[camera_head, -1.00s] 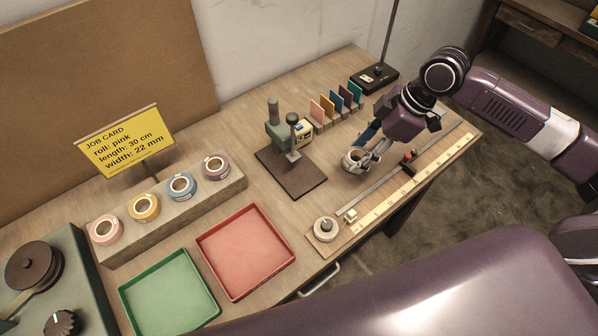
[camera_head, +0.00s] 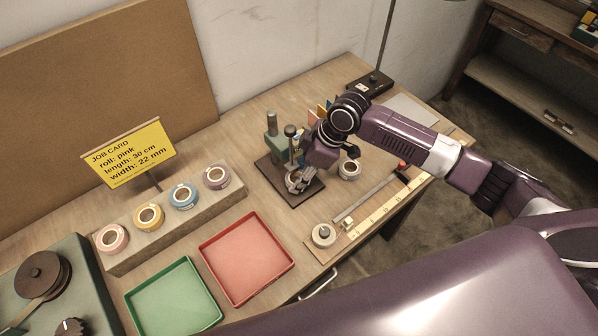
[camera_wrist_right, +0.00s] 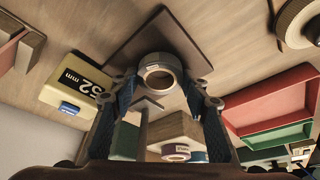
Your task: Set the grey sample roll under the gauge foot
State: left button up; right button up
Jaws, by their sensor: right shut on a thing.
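The grey sample roll (camera_wrist_right: 159,73) is between the fingertips of my right gripper (camera_wrist_right: 160,98) in the right wrist view, over the dark base plate of the gauge (camera_wrist_right: 160,32). In the head view my right gripper (camera_head: 301,181) is at the plate (camera_head: 272,174), shut on the roll and largely covering it. The green gauge (camera_head: 273,148) stands behind. The gauge foot is mostly hidden by my gripper, so I cannot tell whether the roll is under it or whether it touches the plate. My left gripper is not in view.
A ruler strip (camera_head: 378,217) lies along the front right. A red tray (camera_head: 238,290), a green tray (camera_head: 165,316) and a block of several tape rolls (camera_head: 184,222) are to the left.

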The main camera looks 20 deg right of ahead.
jog(key=o, duration=0.9)
jog(key=shift+f, duration=0.1)
jog(key=b+v, duration=0.1)
jog(key=v, duration=1.1)
jog(key=shift+s+d, duration=0.1)
